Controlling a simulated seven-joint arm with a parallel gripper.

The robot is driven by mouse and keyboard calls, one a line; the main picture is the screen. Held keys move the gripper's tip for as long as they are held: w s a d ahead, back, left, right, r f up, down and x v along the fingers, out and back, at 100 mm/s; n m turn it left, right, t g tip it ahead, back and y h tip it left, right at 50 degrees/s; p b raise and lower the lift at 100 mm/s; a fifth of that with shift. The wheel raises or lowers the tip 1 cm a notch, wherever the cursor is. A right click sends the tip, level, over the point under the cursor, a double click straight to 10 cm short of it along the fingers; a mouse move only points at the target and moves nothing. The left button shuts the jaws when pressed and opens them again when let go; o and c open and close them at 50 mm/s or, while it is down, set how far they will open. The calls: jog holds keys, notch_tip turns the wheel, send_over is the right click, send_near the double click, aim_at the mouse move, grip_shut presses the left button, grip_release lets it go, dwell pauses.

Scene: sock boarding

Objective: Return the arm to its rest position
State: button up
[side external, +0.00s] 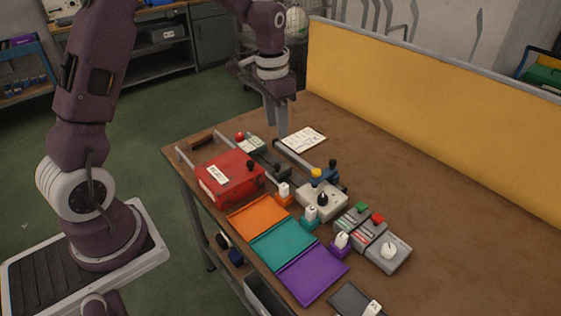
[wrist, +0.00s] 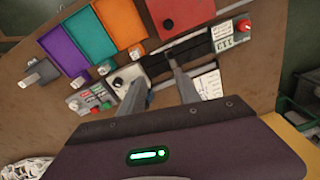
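My gripper (side external: 277,122) hangs with its fingers pointing down above the far part of the brown table (side external: 420,190), beyond the red box (side external: 230,177). In the wrist view my gripper (wrist: 160,78) has its two grey fingers spread apart, with only background between them. It is open and empty. The fingers look clear of the table, though their exact height is hard to tell. No sock can be made out in either view.
Orange (side external: 259,215), teal (side external: 283,244) and purple (side external: 312,275) panels line the near edge. A knobbed control box (side external: 321,201) and a button box (side external: 373,238) stand mid-table. A white sheet (side external: 303,139) lies near the gripper. A yellow partition (side external: 430,110) closes the back. Table at right is clear.

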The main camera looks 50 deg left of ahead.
jog(key=s+d+r+t, duration=0.2)
jog(key=s+d+r, duration=0.3)
jog(key=s+r, duration=0.5)
jog(key=s+d+r+n+t, duration=0.1)
jog(key=s+d, duration=0.1)
jog(key=s, duration=0.6)
jog(key=s+d+r+n+t, duration=0.1)
jog(key=s+d+r, duration=0.1)
jog(key=s, duration=0.6)
jog(key=shift+s+d+t, duration=0.25)
jog(key=shift+d+t, duration=0.05)
jog(key=shift+d, duration=0.1)
jog(key=shift+r, duration=0.15)
